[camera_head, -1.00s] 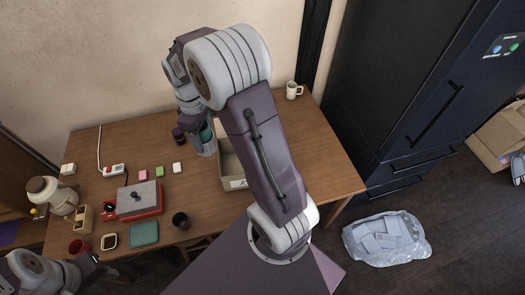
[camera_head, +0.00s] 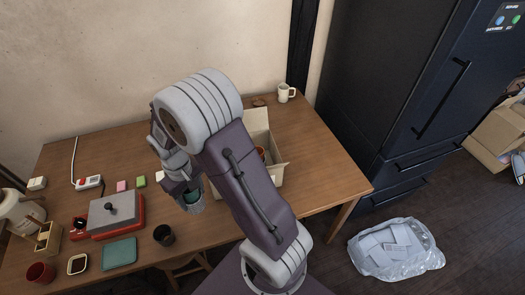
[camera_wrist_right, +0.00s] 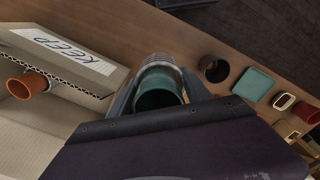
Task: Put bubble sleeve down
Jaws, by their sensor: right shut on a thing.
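The bubble sleeve (camera_head: 195,206) is a clear greyish tube around a teal cup-like thing; its rim and dark teal inside show in the wrist view (camera_wrist_right: 158,95). My right gripper (camera_head: 184,190) is shut on it, its fingers on both sides in the wrist view. It appears held above the wooden table, left of the cardboard box; its exact height and any contact below I cannot tell. My arm hides part of the table behind it. My left gripper is not in view.
The open cardboard box (camera_wrist_right: 72,57), marked KEEP, holds an orange-brown cup (camera_wrist_right: 28,84). A dark cup (camera_head: 164,235), teal square (camera_head: 119,252) and red-based grey device (camera_head: 113,212) are left of the sleeve. A clear bag (camera_head: 396,249) lies on the floor.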

